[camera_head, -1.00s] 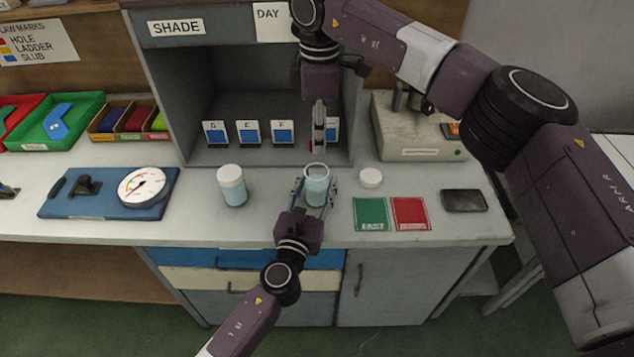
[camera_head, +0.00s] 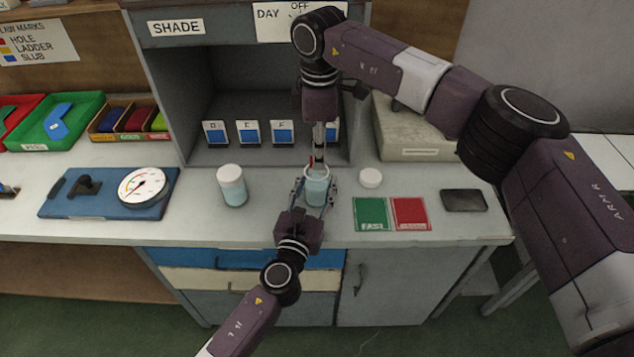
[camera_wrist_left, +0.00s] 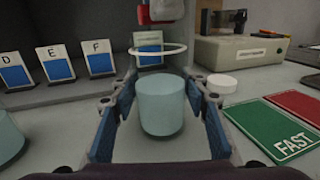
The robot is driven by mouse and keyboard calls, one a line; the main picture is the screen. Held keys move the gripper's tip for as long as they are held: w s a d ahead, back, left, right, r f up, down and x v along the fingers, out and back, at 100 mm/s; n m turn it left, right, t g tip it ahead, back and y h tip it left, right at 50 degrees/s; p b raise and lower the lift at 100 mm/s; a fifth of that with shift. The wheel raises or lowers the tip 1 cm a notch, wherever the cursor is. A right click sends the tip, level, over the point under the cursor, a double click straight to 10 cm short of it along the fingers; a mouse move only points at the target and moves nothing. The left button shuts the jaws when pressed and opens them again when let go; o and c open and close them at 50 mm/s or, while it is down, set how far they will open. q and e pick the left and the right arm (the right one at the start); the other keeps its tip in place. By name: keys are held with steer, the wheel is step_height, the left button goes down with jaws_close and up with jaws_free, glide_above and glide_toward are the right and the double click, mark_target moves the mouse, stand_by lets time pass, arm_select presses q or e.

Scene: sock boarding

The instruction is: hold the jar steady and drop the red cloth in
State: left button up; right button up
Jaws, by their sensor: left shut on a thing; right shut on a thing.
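The open clear jar (camera_head: 317,186) with pale blue-green contents stands upright near the front of the bench. My left gripper (camera_head: 314,190) is shut around its sides; the left wrist view shows the jar (camera_wrist_left: 160,106) between the two blue-padded fingers (camera_wrist_left: 160,112). My right gripper (camera_head: 318,155) points straight down just above the jar's mouth. It is shut on the red cloth (camera_head: 311,162), of which only a small bit shows, at the back left of the rim. I cannot tell whether its lower end is inside the mouth.
A white-capped jar (camera_head: 232,188) stands to the left. A loose white lid (camera_head: 371,178), green card (camera_head: 371,214), red card (camera_head: 410,213) and dark flat device (camera_head: 464,200) lie to the right. The shade booth (camera_head: 190,110) with lettered cards stands behind.

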steer(key=o, duration=0.8)
steer(key=shift+r, duration=0.1)
step_height(320, 180, up, 12)
steer(key=shift+f, duration=0.1)
stand_by(0.3)
arm_select(q)
steer(key=o, duration=1.4)
steer(key=shift+c, duration=0.2)
